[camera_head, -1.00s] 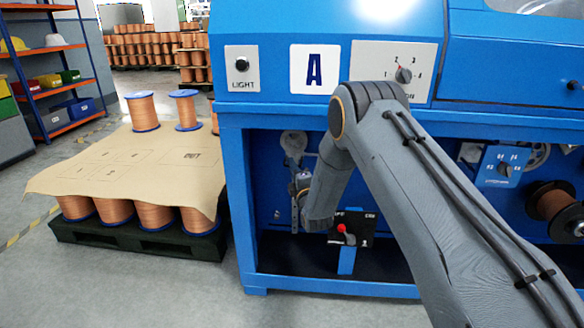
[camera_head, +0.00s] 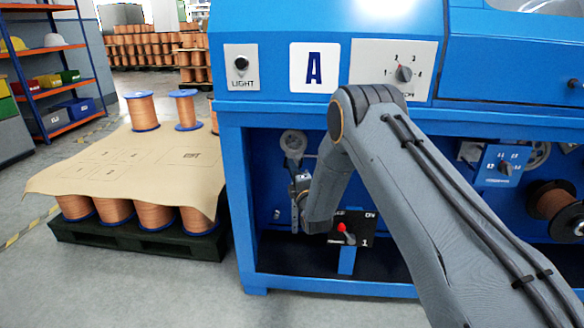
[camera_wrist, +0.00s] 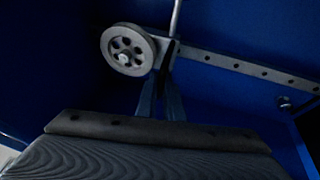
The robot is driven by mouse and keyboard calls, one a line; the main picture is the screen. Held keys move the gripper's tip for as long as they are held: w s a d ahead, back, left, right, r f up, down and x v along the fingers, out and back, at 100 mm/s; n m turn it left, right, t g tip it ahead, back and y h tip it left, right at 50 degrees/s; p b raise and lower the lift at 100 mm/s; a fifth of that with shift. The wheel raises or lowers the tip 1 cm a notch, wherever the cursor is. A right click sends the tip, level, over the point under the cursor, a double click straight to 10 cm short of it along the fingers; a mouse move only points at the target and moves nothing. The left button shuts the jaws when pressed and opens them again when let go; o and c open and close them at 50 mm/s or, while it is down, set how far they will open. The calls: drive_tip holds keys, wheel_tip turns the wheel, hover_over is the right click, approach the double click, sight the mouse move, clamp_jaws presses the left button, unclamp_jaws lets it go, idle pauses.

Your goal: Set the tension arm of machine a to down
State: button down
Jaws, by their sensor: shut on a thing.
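Machine A is the blue cabinet with the letter A plate (camera_head: 314,68). In the wrist view, its tension arm (camera_wrist: 250,68) is a grey bar with several holes, and a spoked pulley wheel (camera_wrist: 128,50) sits at its left end. My gripper (camera_wrist: 166,62) is shut on the arm's end, beside the pulley, where a thin rod rises. In the head view, a pale round disc (camera_head: 293,143) and part of a holed bar (camera_head: 295,215) show in the left of the open bay. My wrist and forearm hide much of the grip there.
A black panel with a red-knobbed lever (camera_head: 341,227) stands just right of my wrist. A rotary selector (camera_head: 403,74) and a light switch (camera_head: 241,64) are above the bay. A covered pallet with copper spools (camera_head: 142,110) stands left. Clear floor lies in front.

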wheel_tip(320, 180, down, 19)
drive_tip(key=b, duration=0.7)
drive_tip(key=shift+a, duration=0.25)
drive_tip(key=shift+s+f, duration=0.1)
drive_tip(key=shift+f, duration=0.05)
drive_tip(key=c, duration=1.9)
unclamp_jaws()
drive_tip(key=shift+a+f, duration=0.15)
drive_tip(key=p+v, duration=0.2)
drive_tip(key=v, duration=0.6)
